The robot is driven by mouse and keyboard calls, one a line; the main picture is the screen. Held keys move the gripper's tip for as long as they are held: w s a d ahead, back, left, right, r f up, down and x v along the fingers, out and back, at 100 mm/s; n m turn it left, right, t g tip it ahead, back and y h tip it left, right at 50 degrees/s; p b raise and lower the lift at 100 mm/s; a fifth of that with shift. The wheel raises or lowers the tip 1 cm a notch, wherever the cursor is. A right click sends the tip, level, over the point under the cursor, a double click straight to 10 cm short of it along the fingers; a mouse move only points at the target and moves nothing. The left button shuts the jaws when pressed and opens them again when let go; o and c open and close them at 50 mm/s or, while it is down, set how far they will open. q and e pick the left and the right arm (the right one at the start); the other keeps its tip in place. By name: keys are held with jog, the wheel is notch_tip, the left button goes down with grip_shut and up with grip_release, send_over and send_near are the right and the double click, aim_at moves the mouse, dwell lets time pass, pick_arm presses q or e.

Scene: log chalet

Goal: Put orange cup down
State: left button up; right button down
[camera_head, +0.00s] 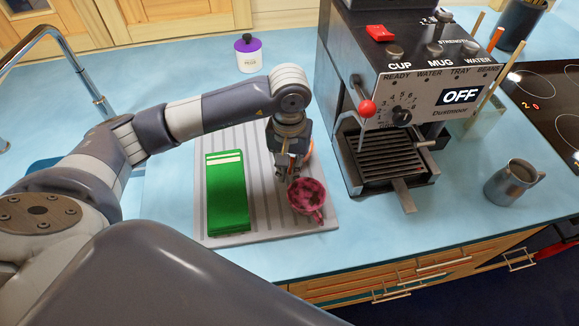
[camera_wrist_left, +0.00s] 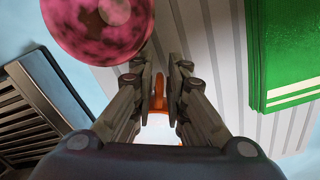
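The orange cup (camera_head: 308,150) stands on the striped grey mat, mostly hidden behind my left gripper in the head view. In the left wrist view its orange handle (camera_wrist_left: 159,88) lies between my fingers, with the pale cup body below it. My left gripper (camera_head: 285,176) points down at the mat. Its fingers (camera_wrist_left: 161,68) are slightly apart, with a narrow gap seen on each side of the handle, so it looks open around it. My right gripper is not in view.
A pink mottled cup (camera_head: 305,196) stands close beside my left gripper. A green box (camera_head: 227,195) lies on the mat (camera_head: 262,205). The coffee machine (camera_head: 400,115) is just right of the mat. A purple-lidded jar (camera_head: 248,55) is behind.

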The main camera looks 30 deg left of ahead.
pick_arm(q)
jog(key=shift+r, duration=0.1)
jog(key=shift+r+p, duration=0.15)
jog(key=shift+p, duration=0.2)
jog(key=shift+r+b, duration=0.35)
jog(key=shift+b, duration=0.05)
notch_tip(320, 180, up, 11)
jog(key=b, duration=0.2)
jog(key=shift+b, duration=0.3)
